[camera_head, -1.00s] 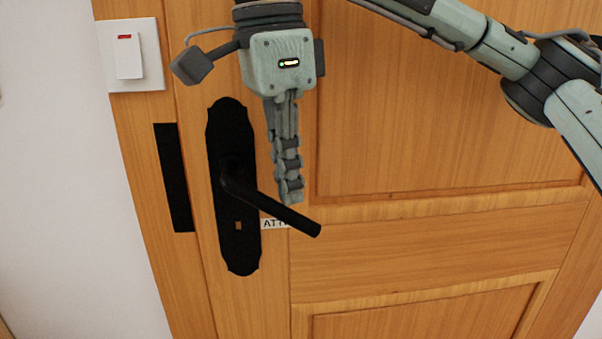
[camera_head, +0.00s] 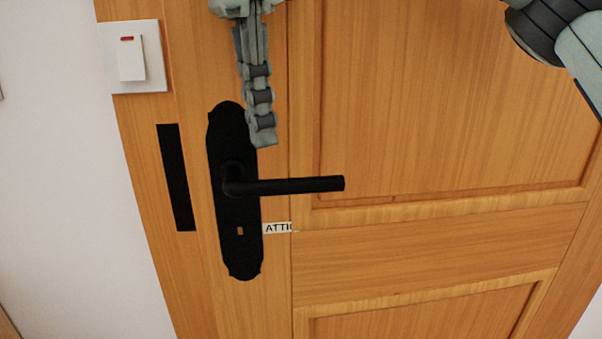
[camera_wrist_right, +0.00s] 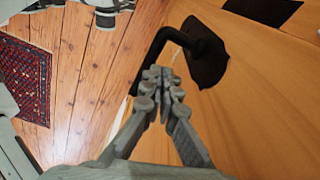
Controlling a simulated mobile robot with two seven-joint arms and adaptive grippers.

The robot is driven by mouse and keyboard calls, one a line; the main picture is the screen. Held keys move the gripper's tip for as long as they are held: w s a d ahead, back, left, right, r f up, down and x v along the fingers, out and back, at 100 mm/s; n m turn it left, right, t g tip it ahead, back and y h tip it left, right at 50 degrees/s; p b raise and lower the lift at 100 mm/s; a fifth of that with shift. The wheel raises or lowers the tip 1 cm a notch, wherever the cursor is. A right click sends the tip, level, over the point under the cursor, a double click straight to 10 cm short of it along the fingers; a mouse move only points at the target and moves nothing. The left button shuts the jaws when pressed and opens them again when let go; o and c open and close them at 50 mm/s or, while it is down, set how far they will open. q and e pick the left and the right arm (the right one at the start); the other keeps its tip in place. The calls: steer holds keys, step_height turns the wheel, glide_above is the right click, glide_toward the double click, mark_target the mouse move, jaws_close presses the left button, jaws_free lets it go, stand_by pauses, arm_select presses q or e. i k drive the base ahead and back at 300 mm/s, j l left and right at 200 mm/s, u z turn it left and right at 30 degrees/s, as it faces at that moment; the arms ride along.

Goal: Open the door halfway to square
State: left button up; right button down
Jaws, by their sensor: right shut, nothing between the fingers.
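The wooden door (camera_head: 440,90) fills most of the head view and looks closed against its frame. Its black lever handle (camera_head: 300,185) is level and points right from a black backplate (camera_head: 233,255). My right gripper (camera_head: 262,140) is shut and empty, fingers pointing down, above the lever near its pivot. In the right wrist view the shut fingertips (camera_wrist_right: 163,75) appear in front of the black handle (camera_wrist_right: 150,60); whether they touch it I cannot tell. My left gripper is not in view.
A white switch (camera_head: 131,58) is on the left beside the door. A black strike plate (camera_head: 175,178) sits on the frame. A label reading "ATTI" (camera_head: 278,228) is beside the backplate. A red patterned rug (camera_wrist_right: 35,80) lies on the plank floor.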

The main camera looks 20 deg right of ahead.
mark_target(469, 206)
steer(key=k+j, duration=0.8)
steer(key=j, duration=0.15)
